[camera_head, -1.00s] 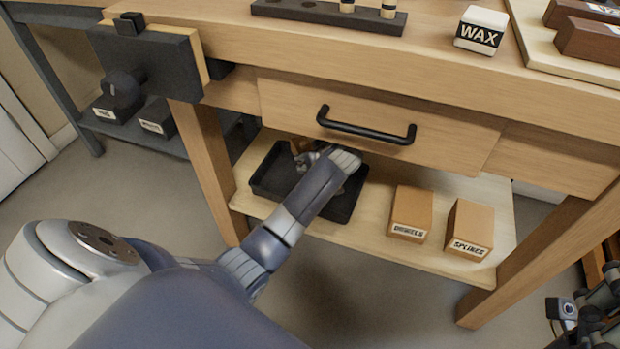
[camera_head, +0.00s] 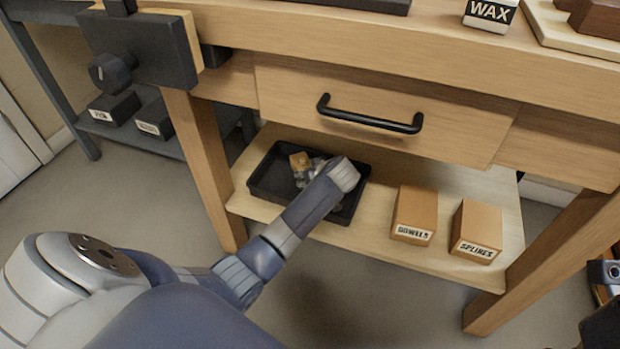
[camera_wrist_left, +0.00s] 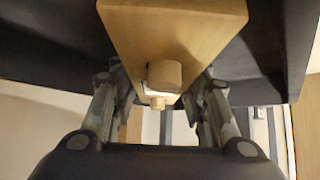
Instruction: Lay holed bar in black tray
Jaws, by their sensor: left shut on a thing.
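The black tray (camera_head: 257,189) stands on the lower shelf under the drawer, at its left part. My left gripper (camera_head: 308,172) reaches over the tray from the front and is shut on the wooden holed bar (camera_head: 299,159). In the left wrist view the bar (camera_wrist_left: 175,22) lies between the two fingers (camera_wrist_left: 165,105), with a round wooden stub on it and dark surfaces around it. My wrist hides part of the tray, and I cannot tell whether the bar touches the tray floor. My right gripper is not clearly seen.
A dowels box (camera_head: 414,212) and a splines box (camera_head: 477,230) stand on the shelf right of the tray. The drawer with its black handle (camera_head: 369,115) overhangs the shelf. A wooden leg (camera_head: 207,165) stands left of the tray. Some shelf is bare between tray and boxes.

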